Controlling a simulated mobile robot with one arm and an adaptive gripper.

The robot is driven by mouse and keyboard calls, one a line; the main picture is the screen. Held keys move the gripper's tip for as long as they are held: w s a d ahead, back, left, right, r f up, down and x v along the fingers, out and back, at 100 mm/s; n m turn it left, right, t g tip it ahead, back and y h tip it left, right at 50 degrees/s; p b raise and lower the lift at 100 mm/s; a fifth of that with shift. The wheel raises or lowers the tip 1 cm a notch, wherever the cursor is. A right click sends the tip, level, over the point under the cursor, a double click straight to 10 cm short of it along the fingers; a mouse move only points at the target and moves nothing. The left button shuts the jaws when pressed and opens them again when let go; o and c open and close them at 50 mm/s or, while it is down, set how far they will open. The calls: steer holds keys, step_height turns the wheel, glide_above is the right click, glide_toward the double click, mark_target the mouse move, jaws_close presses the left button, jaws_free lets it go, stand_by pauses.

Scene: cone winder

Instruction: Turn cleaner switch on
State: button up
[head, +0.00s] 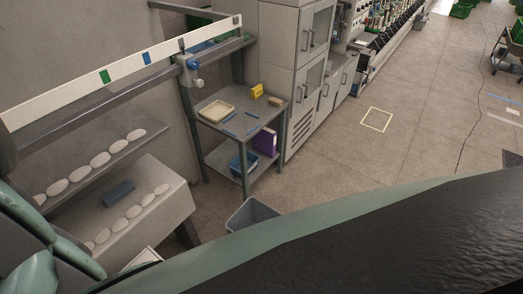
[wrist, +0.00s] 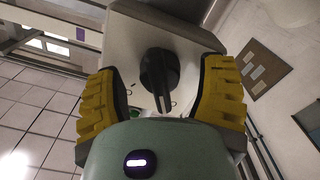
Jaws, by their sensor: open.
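A black rotary switch knob (wrist: 158,72) sits on the face of a pale grey box (wrist: 128,38) in the wrist view. Its raised grip bar runs roughly up and down in the picture. My gripper (wrist: 163,78) is open, with one yellow ribbed finger pad on each side of the knob. A gap shows between the knob and each pad, so neither visibly touches it. Any marking below the knob is too small to read. I cannot pick out the switch or my gripper in the head view.
In the head view, a grey shelf table (head: 215,118) holds a tray and small items. A grey bin (head: 252,214) stands on the floor before it. White cones (head: 100,159) line a rack at left. Open floor lies at right, with a marked square (head: 376,119).

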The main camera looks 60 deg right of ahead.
steer(key=shift+c, duration=0.2)
jaws_close()
stand_by(0.3)
